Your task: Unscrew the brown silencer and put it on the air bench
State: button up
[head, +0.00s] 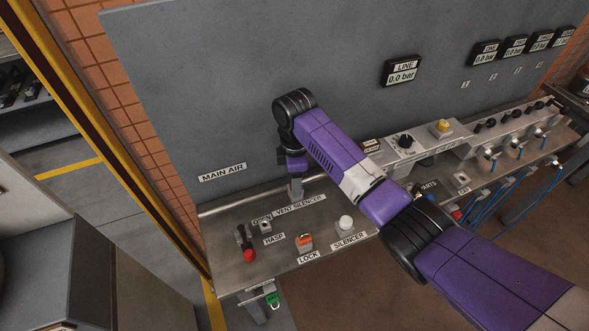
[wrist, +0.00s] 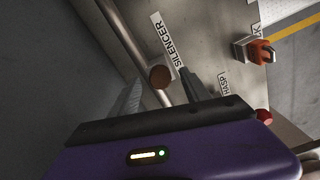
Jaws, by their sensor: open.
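The brown silencer (wrist: 160,77) shows in the wrist view as a round brown end beside the VENT SILENCER label. My gripper (wrist: 161,83) is open, with one finger on each side of the silencer as seen there. I cannot tell whether the fingers touch it. In the head view my gripper (head: 296,188) points down over the back of the air bench (head: 225,237), by the same label, and the silencer is hidden behind it.
A red-knobbed lever (head: 248,254), an orange lock (head: 304,242) and a white-topped piece (head: 346,224) by a SILENCER label stand along the bench. The grey back panel (head: 230,100) rises behind. Bare bench top lies at the front left.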

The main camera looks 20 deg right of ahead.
jog(key=shift+f, duration=0.4)
jog(key=shift+c, duration=0.4)
grip_shut()
jog(key=shift+s+n, duration=0.1)
jog(key=shift+n, duration=1.7)
jog(key=shift+n, duration=0.3)
jog(key=n, duration=0.3)
